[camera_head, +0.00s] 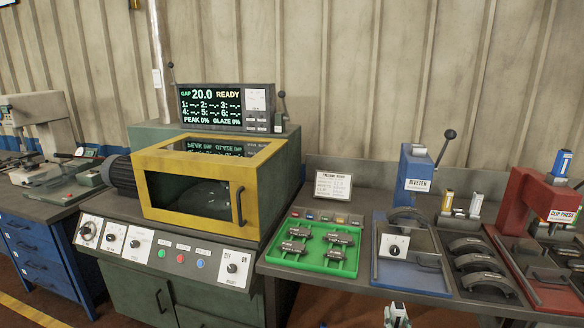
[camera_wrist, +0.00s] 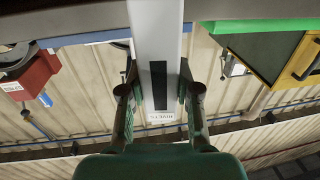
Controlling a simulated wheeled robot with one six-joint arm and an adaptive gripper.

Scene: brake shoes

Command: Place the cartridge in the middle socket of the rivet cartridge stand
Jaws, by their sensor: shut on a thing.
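The cartridge (camera_wrist: 172,40) is a pale grey-white block with a dark strip and a small printed label. It is between the fingers of my gripper (camera_wrist: 158,82), which is shut on it in the wrist view. In the head view my gripper (camera_head: 397,317) just shows at the bottom edge, in front of the bench and well short of the stand. The rivet cartridge stand (camera_head: 459,217) is on the bench between the blue riveter and the red press.
The blue riveter (camera_head: 415,172) rises left of the stand and the red clip press (camera_head: 545,210) right of it. Several brake shoes (camera_head: 470,245) lie in front of the stand.

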